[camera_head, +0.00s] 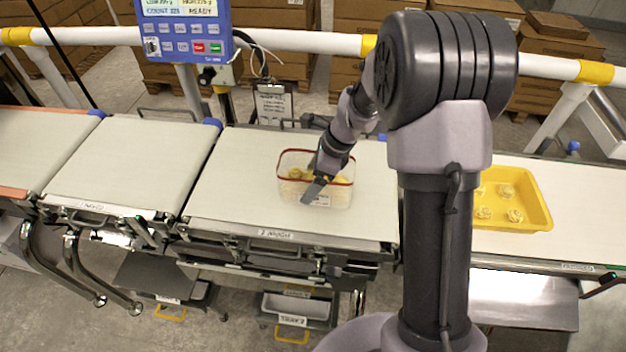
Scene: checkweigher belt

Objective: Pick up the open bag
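A clear, open-topped container with a red rim (340,194) stands on the middle belt. It has a white label on its front and pale yellow pieces inside. It may be the open bag, but it looks like a box or tub; no other bag shows. My gripper (312,192) points down over it, and its fingers overlap the container's front in the picture. I cannot tell whether the fingers are inside it, touching it or in front of it. The gap between the fingers is not clear.
A yellow tray (541,198) with several pasta nests lies on the right belt, partly behind my arm. A blue display unit (186,70) and a white rail (300,42) stand behind the belts. A clipboard (273,104) hangs behind the container. The left belts (130,165) are clear.

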